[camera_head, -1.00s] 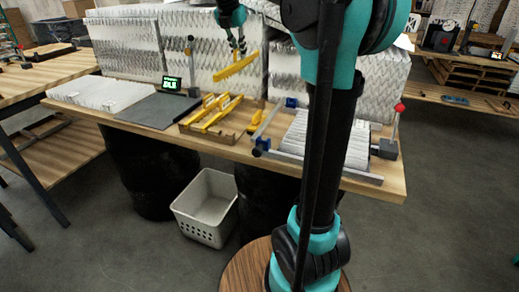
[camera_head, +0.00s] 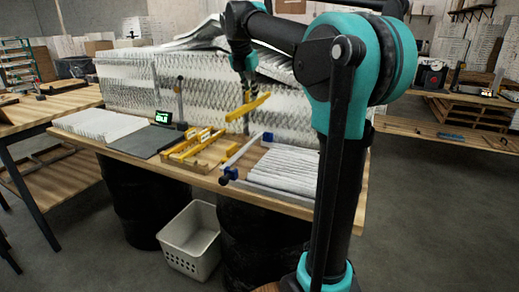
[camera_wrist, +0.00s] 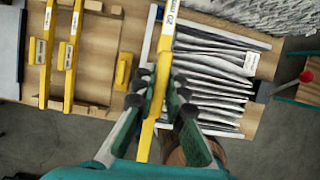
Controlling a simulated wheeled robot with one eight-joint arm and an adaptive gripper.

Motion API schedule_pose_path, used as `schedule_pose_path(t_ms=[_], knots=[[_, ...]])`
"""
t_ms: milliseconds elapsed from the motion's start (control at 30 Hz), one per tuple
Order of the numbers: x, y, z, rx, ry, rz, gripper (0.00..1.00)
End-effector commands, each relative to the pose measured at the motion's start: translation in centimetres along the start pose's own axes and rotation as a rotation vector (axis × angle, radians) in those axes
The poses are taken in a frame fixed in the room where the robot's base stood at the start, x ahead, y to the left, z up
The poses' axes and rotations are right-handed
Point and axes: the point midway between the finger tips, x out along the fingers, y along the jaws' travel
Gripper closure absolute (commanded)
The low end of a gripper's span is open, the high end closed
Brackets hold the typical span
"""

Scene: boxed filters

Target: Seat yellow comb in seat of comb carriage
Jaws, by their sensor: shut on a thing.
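My gripper (camera_head: 247,92) is shut on a yellow comb (camera_head: 260,101), a long bar held above the table. In the wrist view the comb (camera_wrist: 155,112) runs lengthwise between the fingers (camera_wrist: 160,90), with a "20" marking near its far end. A grey bar with blue ends (camera_head: 240,153), which looks like the comb carriage, lies below beside a pleated filter (camera_head: 285,166). In the wrist view the comb hangs over the filter's left edge, apart from it. The carriage is partly hidden there, and its seat cannot be made out.
A wooden tray with other yellow combs (camera_head: 192,148) sits left of the carriage. A grey mat (camera_head: 145,140) and a lit green display (camera_head: 163,117) are further left. Stacked filters (camera_head: 130,85) line the back. A red-knobbed post (camera_wrist: 306,77) stands right.

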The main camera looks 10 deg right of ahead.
Motion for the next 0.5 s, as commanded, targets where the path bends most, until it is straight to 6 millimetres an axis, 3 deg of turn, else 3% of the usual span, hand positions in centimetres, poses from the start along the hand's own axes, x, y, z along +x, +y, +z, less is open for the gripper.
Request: schedule_pose_path(t_ms=[500], knots=[[11.3, 0.0, -4.7, 0.0, -0.001, 0.0, 1.0]])
